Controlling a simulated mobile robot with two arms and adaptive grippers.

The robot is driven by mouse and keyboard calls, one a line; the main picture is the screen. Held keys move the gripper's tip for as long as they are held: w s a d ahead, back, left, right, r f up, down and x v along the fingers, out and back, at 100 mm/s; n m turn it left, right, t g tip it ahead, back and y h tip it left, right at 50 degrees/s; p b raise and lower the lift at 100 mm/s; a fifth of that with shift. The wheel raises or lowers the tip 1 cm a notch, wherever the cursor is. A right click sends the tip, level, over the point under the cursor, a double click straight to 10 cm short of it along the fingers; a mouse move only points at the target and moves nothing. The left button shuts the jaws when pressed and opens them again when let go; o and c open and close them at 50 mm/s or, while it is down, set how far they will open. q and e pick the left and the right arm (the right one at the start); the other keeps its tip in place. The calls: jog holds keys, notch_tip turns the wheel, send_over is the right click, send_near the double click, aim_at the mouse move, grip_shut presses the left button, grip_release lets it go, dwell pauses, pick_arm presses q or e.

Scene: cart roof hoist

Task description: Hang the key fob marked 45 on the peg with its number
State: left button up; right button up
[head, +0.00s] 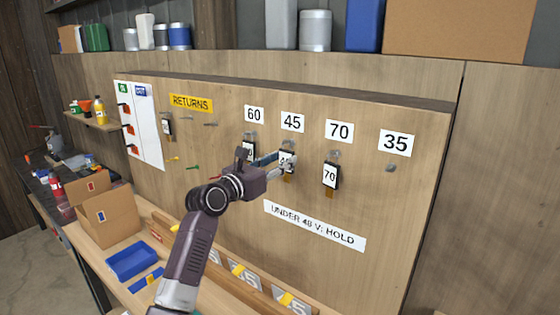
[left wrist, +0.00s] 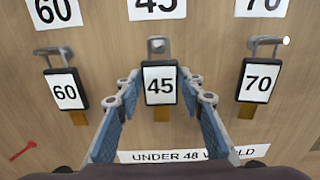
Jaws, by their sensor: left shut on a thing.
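The key fob marked 45 (left wrist: 159,84) is dark-edged with a white face and a yellow-brown tab below. My left gripper (left wrist: 160,82) is shut on it, with one blue-padded finger at each side; the gripper also shows in the head view (head: 285,163). The fob is upright, below the white 45 label (head: 292,122) and its metal peg (left wrist: 157,44). The fob's top reaches up to the peg, but I cannot tell whether its loop is around it. My right gripper is not in view.
Fob 60 (left wrist: 65,90) hangs to the left and fob 70 (left wrist: 257,82) to the right, both close to my fingers. The 35 peg (head: 390,168) is bare. Another fob (head: 167,127) hangs under RETURNS. Boxes and a blue tray (head: 132,261) stand on the bench below.

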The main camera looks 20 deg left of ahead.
pick_arm(q)
jog(key=o, duration=1.4)
